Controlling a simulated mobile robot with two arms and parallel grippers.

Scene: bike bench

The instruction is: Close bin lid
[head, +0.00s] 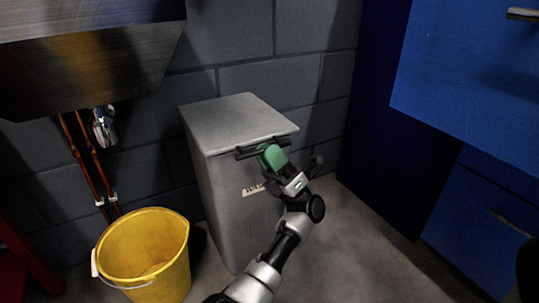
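The bin (226,205) is a tall grey metal box with a label on its front, standing against the wall. Its flat lid (235,118) lies over the top and looks down or nearly down; no clear gap shows along the visible edges. My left gripper (262,149), with a green part and dark fingers, is at the lid's front right edge. The dark fingers lie along that edge, and I cannot tell whether they touch it or how far apart they are.
A yellow bucket (145,252) stands on the floor left of the bin. A metal sink or counter (90,65) with copper pipes overhangs at upper left. Blue cabinets (470,90) are at right. Floor is clear between bin and cabinets.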

